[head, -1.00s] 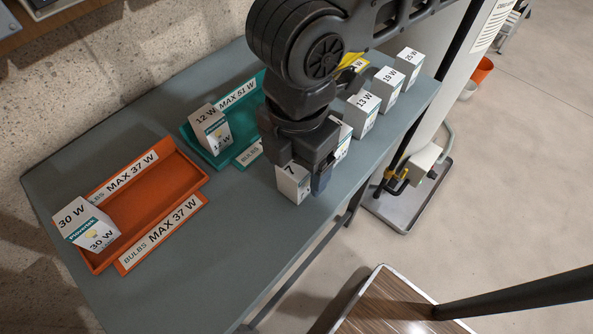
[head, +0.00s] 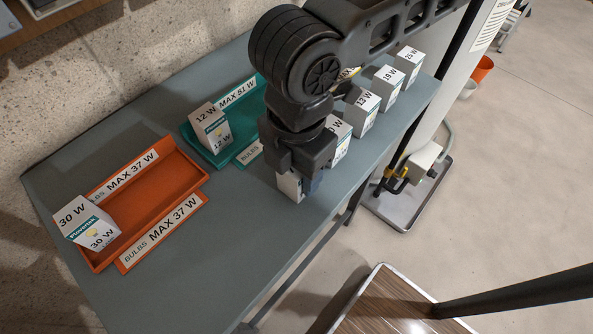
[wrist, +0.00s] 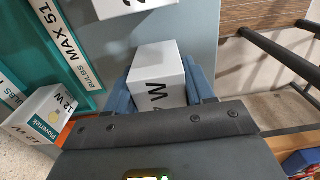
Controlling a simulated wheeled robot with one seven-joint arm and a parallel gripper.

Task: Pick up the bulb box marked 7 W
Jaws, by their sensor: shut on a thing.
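The bulb box marked 7 W (head: 289,187) is white and sits low between the jaws of my gripper (head: 301,180), at the front part of the grey table. In the head view the gripper hides most of the box and its number. In the wrist view the box (wrist: 158,73) stands between the two blue fingers of my gripper (wrist: 160,85), with a "W" showing on its top. The gripper is shut on this box. I cannot tell whether the box touches the table.
An orange tray (head: 178,222) marked MAX 37 W holds a 30 W box (head: 87,222). A teal tray (head: 240,156) marked MAX 51 W holds a 12 W box (head: 210,127). Several more boxes, including 13 W (head: 362,112), line the table (head: 236,230) behind my gripper. The table's front left is clear.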

